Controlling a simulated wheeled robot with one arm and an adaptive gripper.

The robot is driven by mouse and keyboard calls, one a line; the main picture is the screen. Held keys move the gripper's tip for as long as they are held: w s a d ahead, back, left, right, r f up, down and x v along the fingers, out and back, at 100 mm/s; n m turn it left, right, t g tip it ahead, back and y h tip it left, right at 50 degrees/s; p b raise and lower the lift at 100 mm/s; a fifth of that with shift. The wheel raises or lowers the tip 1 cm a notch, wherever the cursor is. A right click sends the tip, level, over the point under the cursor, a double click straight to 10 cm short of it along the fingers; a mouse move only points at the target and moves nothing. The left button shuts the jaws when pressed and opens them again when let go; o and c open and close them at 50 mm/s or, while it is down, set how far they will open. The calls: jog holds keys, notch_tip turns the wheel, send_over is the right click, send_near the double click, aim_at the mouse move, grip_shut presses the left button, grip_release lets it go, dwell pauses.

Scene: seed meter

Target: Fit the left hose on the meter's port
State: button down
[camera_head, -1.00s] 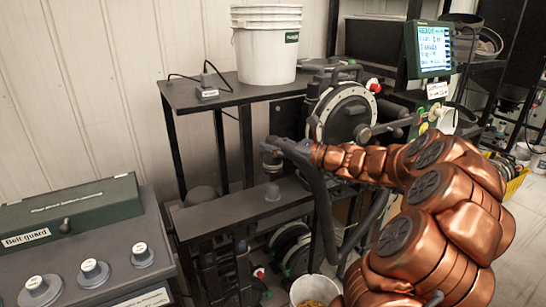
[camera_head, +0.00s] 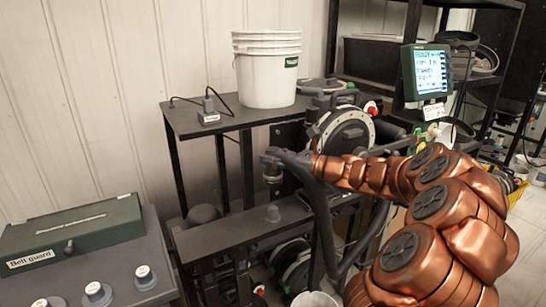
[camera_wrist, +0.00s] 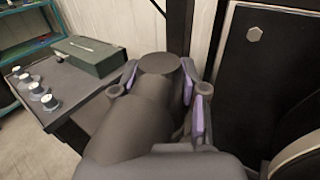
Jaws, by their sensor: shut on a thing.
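In the wrist view the thick dark hose (camera_wrist: 140,115) fills the space between the purple finger pads of my gripper (camera_wrist: 161,82). The meter's round housing (camera_head: 342,134) stands behind, to the right of my gripper. I cannot tell for sure whether the stub is the meter's port. A dark tube (camera_head: 322,230) runs down below my wrist.
A white bucket (camera_head: 267,75) stands on the black shelf (camera_head: 205,128) with a small cabled box. A lit monitor (camera_head: 427,72) is at upper right. A grey console with knobs (camera_head: 95,293) and a green box (camera_head: 75,232) stands at lower left.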

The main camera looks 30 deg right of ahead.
jog(key=shift+r+p, duration=1.1)
jog(key=shift+r, duration=0.1)
